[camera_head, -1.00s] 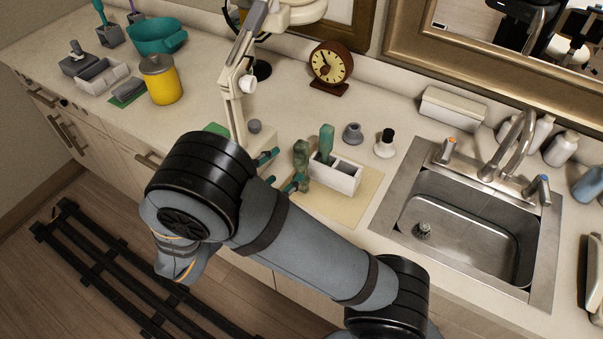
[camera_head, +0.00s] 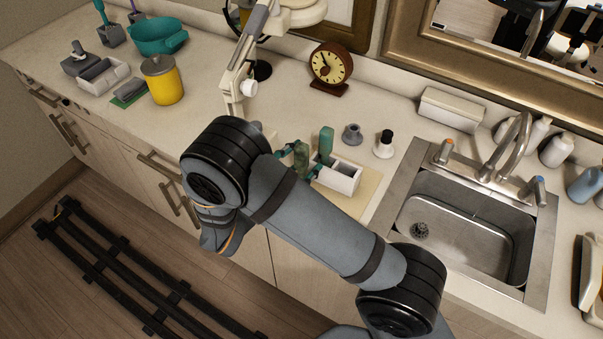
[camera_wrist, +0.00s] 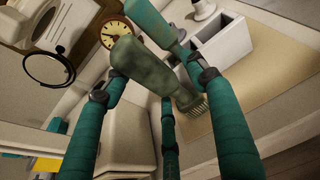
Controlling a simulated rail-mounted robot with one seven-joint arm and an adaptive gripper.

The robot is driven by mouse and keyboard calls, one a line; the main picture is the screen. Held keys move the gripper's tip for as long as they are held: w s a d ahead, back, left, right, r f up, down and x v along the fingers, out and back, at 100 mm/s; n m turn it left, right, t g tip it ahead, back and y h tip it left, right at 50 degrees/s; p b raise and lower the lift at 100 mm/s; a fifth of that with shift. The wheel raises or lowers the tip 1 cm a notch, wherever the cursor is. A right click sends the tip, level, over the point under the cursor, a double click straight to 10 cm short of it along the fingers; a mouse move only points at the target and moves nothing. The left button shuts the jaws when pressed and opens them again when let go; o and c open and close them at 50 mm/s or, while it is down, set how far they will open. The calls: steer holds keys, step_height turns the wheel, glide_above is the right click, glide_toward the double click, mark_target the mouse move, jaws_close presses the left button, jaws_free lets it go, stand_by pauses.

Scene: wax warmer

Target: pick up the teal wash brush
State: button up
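A teal handle (camera_head: 326,143) stands in the white compartment box (camera_head: 346,182). My arm hides part of this area in the head view.
The box and green brush are by a tan mat (camera_head: 371,190). A grey cone-shaped piece (camera_head: 352,134) and a black-topped white bottle (camera_head: 384,146) stand behind. The sink (camera_head: 465,235) is right, the clock (camera_head: 331,64) behind, a yellow canister (camera_head: 163,80) left.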

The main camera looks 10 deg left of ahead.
steer(key=shift+c, duration=1.1)
steer(key=c, duration=1)
jaws_close()
steer(key=shift+r, duration=0.1)
